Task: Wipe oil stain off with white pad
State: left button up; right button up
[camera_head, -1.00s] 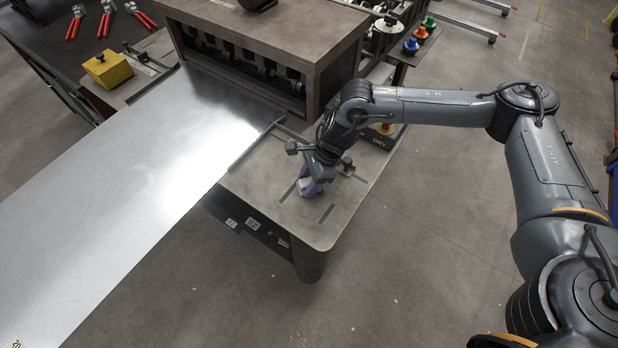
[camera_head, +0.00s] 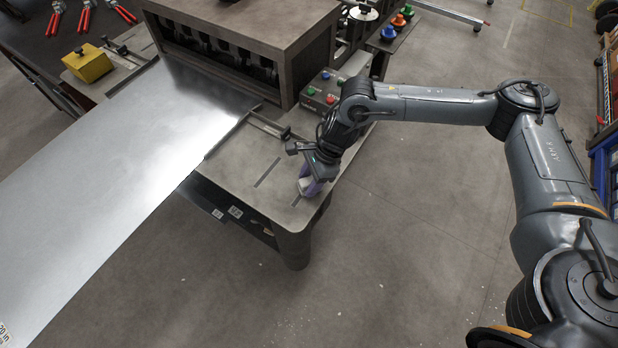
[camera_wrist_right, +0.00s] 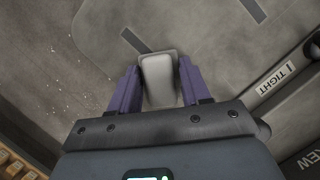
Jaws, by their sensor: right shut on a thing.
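My right gripper (camera_head: 312,183) is shut on the white pad (camera_head: 304,185) at the front corner of the machine's grey side table (camera_head: 240,165). In the right wrist view the pad (camera_wrist_right: 158,78) is a pale rounded block between the two purple fingers of the gripper (camera_wrist_right: 157,84). The pad is close to the tabletop; I cannot tell whether it touches. No oil stain can be made out on the tabletop or on the shiny metal sheet (camera_head: 120,165). My left gripper is not in view.
The forming machine (camera_head: 250,40) stands behind the table, with a control box of coloured buttons (camera_head: 318,92) at its side. A yellow block (camera_head: 87,63) and red-handled pliers (camera_head: 86,17) lie at the back left. Open floor (camera_head: 400,260) lies in front.

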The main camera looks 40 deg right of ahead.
notch_tip(320, 180, up, 2)
jog(key=shift+w+a+r, duration=0.1)
jog(key=shift+w, duration=0.05)
jog(key=shift+w+r+p, duration=0.35)
jog(key=shift+r+p, duration=0.4)
jog(key=shift+r, duration=0.1)
jog(key=shift+s+r+p, duration=0.15)
jog(key=shift+r+p, duration=0.35)
jog(key=shift+r, duration=0.2)
jog(key=shift+r+p, duration=0.65)
jog(key=shift+r, duration=0.3)
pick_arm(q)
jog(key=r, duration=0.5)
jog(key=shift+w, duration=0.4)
pick_arm(e)
jog(key=shift+r, duration=0.2)
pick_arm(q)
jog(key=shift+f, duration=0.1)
